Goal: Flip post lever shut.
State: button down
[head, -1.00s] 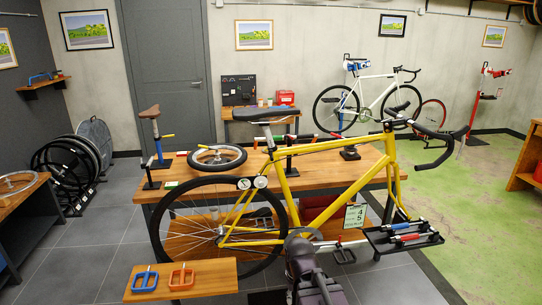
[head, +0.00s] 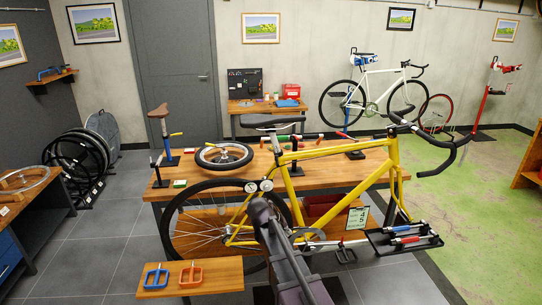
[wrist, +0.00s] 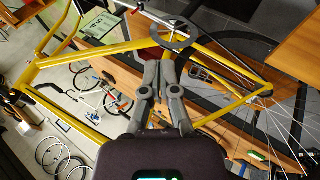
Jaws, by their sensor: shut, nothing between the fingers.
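I cannot tell which lever is meant. My gripper (head: 256,203) is in front of the yellow bicycle's (head: 342,165) rear wheel, apart from the blue post. In the wrist view my gripper (wrist: 162,62) is shut and empty, below the bicycle frame.
The yellow bicycle stands between me and the bench. A small wheel (head: 224,155) lies on the bench near the blue post. A small wooden shelf (head: 215,276) with blue and orange clamp-like pieces is at front left. A black tool tray (head: 402,250) is at right. Grey floor is free at left.

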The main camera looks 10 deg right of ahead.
jog(key=w+a+r+n+t+h+p, duration=0.1)
jog(key=w+a+r+t+h+p, duration=0.1)
jog(key=w+a+r, duration=0.4)
jog(key=w+a+r+n+t+h+p, duration=0.2)
jog(key=w+a+r+t+p, duration=0.2)
jog(key=w+r, duration=0.8)
jog(key=a+p, duration=0.1)
jog(key=a, duration=0.1)
jog(key=shift+w+a+r+t+p, duration=0.25)
jog(key=shift+w+a+t+p, duration=0.05)
jog(key=shift+a+p, duration=0.1)
jog(key=shift+d, duration=0.1)
jog(key=b, duration=0.5)
send_near(277, 161)
jog(key=x, duration=0.6)
jog(key=shift+w+f, duration=0.3)
jog(key=shift+w, duration=0.05)
jog(key=shift+s+n, duration=0.1)
jog(key=shift+n, duration=0.3)
